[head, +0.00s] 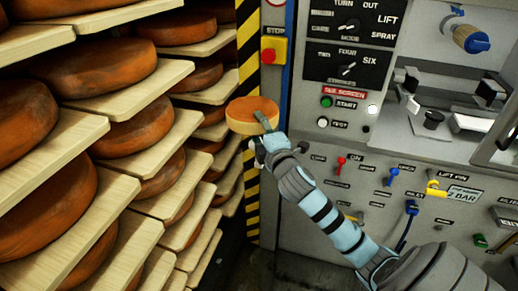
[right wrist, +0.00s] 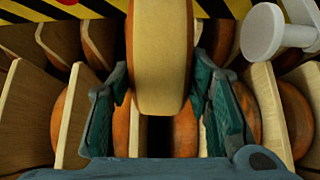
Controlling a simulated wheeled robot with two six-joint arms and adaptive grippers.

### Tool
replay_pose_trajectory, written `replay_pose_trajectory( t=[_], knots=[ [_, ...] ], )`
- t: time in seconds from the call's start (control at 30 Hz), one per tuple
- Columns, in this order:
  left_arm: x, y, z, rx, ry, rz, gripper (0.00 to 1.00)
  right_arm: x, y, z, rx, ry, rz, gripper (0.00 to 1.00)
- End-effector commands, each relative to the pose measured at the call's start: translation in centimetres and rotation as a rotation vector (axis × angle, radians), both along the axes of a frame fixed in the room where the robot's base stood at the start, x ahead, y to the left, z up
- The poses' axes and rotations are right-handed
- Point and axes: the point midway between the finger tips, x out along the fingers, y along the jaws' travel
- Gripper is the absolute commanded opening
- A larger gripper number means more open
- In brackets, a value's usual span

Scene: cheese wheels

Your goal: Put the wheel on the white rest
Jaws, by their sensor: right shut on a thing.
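A cheese wheel (head: 252,107) with an orange-brown face and a pale side is held by my right gripper (head: 262,124) in front of the yellow-black striped post. In the right wrist view, the wheel (right wrist: 162,60) stands on edge between the two green fingers of my right gripper (right wrist: 158,88), which is shut on it. A pale white piece (head: 468,122) lies on the machine at the right, near black blocks; I cannot tell whether it is the white rest. My left gripper is not in view.
Pale wooden shelves (head: 135,160) with several large orange wheels (head: 25,115) fill the left. A grey control panel (head: 300,185) with knobs, levers and buttons stands at the right. A red stop button (head: 269,56) is above the held wheel. A white knob (right wrist: 265,32) shows in the right wrist view.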

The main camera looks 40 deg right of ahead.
Motion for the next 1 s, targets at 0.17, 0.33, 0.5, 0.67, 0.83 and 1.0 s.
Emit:
replay_pose_trajectory(
  t=[0.17,0.33,0.5,0.67,0.83,1.0],
  knots=[
    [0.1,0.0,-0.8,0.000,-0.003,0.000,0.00,0.7,-2.0,0.3,-0.003,-0.006,-0.085,0.00],
    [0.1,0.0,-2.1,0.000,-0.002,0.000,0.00,0.7,-2.2,-3.4,-0.003,-0.002,-0.094,0.00],
    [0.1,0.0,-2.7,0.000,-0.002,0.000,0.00,0.7,-2.2,-5.6,-0.004,-0.004,-0.092,0.00],
    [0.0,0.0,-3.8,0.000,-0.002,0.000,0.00,0.7,-2.2,-8.1,-0.005,-0.002,-0.091,0.00],
    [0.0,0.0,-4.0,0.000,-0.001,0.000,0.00,0.7,-2.1,-9.0,-0.005,-0.004,-0.089,0.00],
    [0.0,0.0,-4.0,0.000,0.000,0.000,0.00,0.7,-2.1,-9.0,-0.005,-0.004,-0.089,0.00]
  ],
)
